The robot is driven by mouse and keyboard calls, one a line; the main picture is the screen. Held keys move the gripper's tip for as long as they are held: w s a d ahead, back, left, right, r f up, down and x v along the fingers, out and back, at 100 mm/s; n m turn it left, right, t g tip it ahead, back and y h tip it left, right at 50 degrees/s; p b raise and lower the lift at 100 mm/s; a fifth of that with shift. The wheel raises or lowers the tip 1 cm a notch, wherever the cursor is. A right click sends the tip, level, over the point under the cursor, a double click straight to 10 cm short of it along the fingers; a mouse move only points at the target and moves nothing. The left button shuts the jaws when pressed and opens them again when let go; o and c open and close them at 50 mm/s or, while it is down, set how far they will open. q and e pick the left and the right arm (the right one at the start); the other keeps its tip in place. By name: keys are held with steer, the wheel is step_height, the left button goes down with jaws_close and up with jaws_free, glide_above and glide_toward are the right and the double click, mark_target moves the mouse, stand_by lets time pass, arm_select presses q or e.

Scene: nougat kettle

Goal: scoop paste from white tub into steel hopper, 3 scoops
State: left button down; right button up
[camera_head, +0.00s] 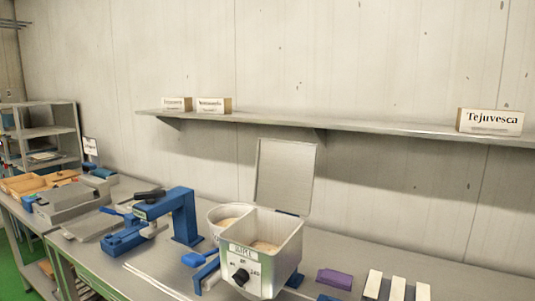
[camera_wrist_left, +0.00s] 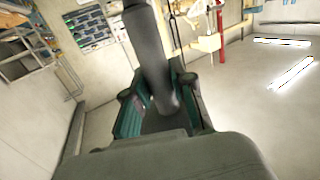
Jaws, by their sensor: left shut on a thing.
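The steel hopper (camera_head: 291,247) is a square metal box with its lid (camera_head: 284,176) raised. Beige material shows inside it, and a label and black knob are on its front. The white tub (camera_head: 213,223) is round, holds beige paste and stands directly behind and left of the hopper, partly hidden by it. In the left wrist view my left gripper (camera_wrist_left: 161,107) is shut on a dark grey cylindrical handle (camera_wrist_left: 150,45). The handle's far end is out of frame, so I cannot tell what tool it belongs to. My right gripper is in neither view.
A blue bench device (camera_head: 183,213) with a black top part stands left of the tub. A blue-handled tool (camera_head: 196,258) lies in front of the tub. A purple block (camera_head: 335,279) and white bars (camera_head: 397,288) lie right of the hopper. A wall shelf (camera_head: 330,126) runs above.

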arm_select(q)
step_height(320, 180, up, 4)
steer(key=h+p, duration=0.5)
steer(key=p, duration=0.2)
steer(key=n+h+p, duration=0.1)
steer(key=h+p, duration=0.4)
steer(key=p, duration=0.3)
steer(key=shift+f+n, duration=0.1)
steer(key=shift+n, duration=0.2)
steer(key=shift+f+h, duration=0.2)
steer(key=shift+h, duration=0.5)
steer(key=shift+r+t+h, duration=0.1)
steer(key=shift+t+h, duration=0.2)
steer(key=shift+h, duration=0.2)
steer(key=h, duration=0.2)
steer(key=r+h, duration=0.1)
steer(key=h, duration=0.1)
steer(key=shift+n+t+h, duration=0.3)
steer(key=shift+t, duration=0.1)
steer(key=shift+d, duration=0.1)
